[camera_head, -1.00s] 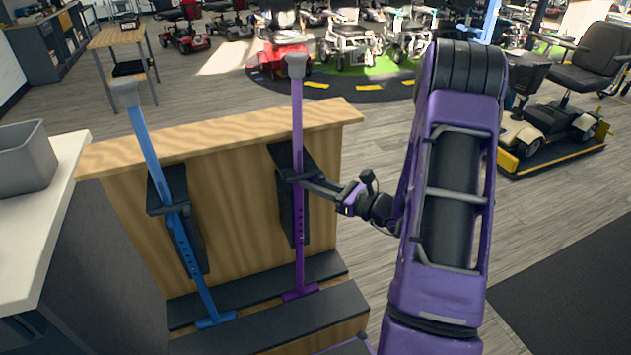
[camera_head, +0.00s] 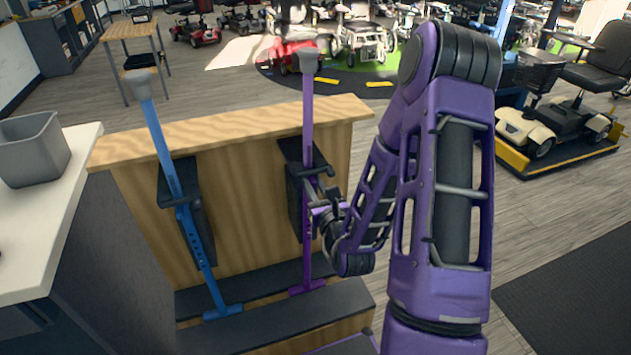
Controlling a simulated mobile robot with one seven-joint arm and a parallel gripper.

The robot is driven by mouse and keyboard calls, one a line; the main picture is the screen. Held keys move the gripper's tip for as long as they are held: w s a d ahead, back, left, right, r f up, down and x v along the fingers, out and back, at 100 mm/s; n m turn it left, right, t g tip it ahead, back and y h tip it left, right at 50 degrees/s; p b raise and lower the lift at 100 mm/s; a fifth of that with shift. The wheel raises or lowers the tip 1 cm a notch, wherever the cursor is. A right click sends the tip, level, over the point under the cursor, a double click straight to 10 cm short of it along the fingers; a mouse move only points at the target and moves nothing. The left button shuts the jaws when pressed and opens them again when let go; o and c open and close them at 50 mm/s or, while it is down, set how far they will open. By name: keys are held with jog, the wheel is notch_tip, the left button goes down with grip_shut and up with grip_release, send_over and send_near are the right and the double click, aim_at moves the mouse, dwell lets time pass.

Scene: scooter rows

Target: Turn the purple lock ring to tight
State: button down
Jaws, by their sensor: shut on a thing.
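A purple pole (camera_head: 308,118) with a grey cap stands in a black bracket (camera_head: 294,190) on the wooden stand. My gripper (camera_head: 316,200) is at the pole just below the bracket's top, where the lock ring would sit. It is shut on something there. The ring itself is hidden or too small to make out behind my gripper and wrist, so I cannot tell how far it is turned. A blue pole (camera_head: 165,150) leans in a second bracket to the left.
The wooden stand (camera_head: 235,132) has dark steps (camera_head: 270,305) at its foot. A grey bin (camera_head: 33,150) sits on the white counter (camera_head: 50,225) at left. A cream scooter (camera_head: 545,128) stands at right. Open floor lies behind the stand.

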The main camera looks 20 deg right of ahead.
jog(key=shift+w+a+r, duration=0.15)
jog(key=shift+w+r, duration=0.05)
jog(key=shift+r, duration=0.05)
jog(key=c, duration=0.8)
grip_release()
jog(key=shift+w+f, duration=0.1)
jog(key=shift+f, duration=0.15)
jog(key=shift+s, duration=0.25)
